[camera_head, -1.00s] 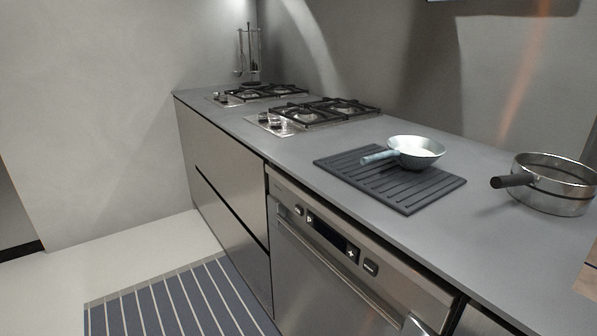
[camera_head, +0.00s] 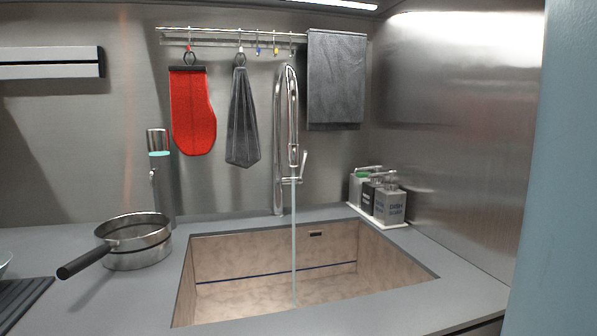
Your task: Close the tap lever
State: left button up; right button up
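The tap (camera_head: 280,140) is a tall chrome arch at the back edge of the sink. Its small lever (camera_head: 304,166) sticks up and tilts to the right on the right side of the spout. A thin stream of water (camera_head: 294,245) runs straight down from the spout into the sink (camera_head: 215,270), a brownish stone-look basin set in the grey counter. Neither of my grippers is in view.
A steel pan (camera_head: 135,240) with a black handle stands left of the sink. Soap bottles (camera_head: 385,203) stand on a white tray at the back right. A red mitt (camera_head: 192,112) and grey cloths (camera_head: 336,80) hang from a rail. A blue-grey surface (camera_head: 560,170) fills the right edge.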

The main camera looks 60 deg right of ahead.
aim_at(305, 152)
jog(key=z, duration=1.9)
jog(key=l+u, duration=0.2)
jog(key=u, duration=0.15)
